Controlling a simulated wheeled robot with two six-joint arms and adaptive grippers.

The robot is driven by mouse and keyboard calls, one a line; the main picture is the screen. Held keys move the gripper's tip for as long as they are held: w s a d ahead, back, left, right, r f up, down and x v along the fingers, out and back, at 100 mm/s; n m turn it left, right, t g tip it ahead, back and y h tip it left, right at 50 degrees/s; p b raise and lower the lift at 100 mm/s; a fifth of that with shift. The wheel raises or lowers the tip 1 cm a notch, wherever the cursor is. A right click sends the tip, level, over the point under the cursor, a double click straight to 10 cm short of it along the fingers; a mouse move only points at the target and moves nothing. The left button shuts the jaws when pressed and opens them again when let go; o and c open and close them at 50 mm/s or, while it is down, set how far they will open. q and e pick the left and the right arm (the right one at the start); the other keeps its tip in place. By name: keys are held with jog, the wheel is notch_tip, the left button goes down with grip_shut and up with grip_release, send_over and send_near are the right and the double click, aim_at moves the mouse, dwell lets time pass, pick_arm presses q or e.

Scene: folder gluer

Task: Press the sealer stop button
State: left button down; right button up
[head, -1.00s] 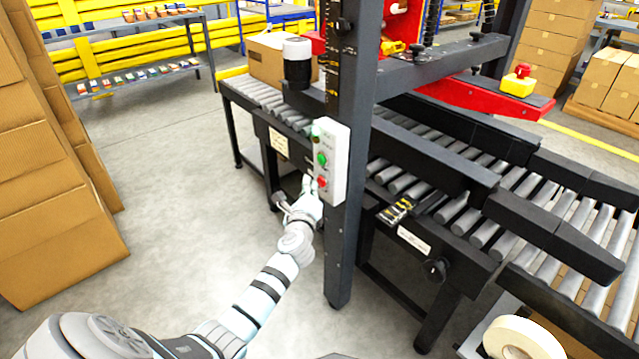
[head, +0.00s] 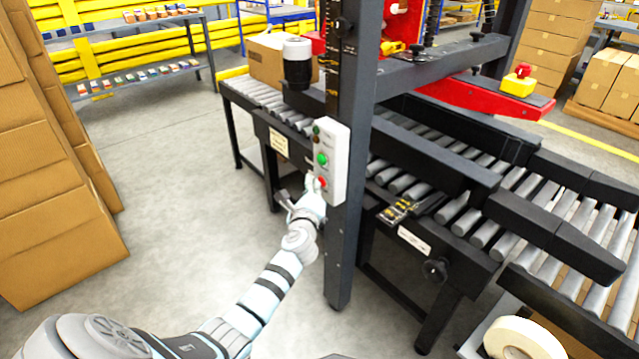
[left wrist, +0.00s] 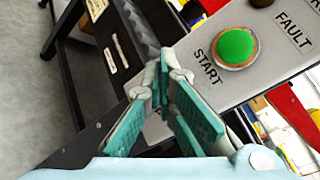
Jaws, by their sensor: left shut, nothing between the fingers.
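A light grey control box (head: 332,150) is fixed to the dark upright post of the sealer. It has a green button (head: 321,159) and, below it, a red button (head: 321,183). The green button (left wrist: 235,47), labelled START, also shows in the left wrist view, where the red button is hidden behind my fingers. My left gripper (head: 314,182) is shut and empty, its fingertips at the red button; I cannot tell whether they touch it. The teal-padded fingers of my left gripper (left wrist: 165,68) show over the panel face. My right gripper is out of view.
The sealer's roller conveyor (head: 470,215) runs behind the post. A red emergency button on a yellow base (head: 518,82) sits farther back. Stacked cartons (head: 50,200) stand at the left. Floor (head: 190,190) between them is clear.

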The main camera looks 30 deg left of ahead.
pick_arm(q)
jog(key=s+a+p, duration=0.2)
jog(key=s, duration=0.5)
jog(key=shift+p, duration=0.4)
dwell(0.3)
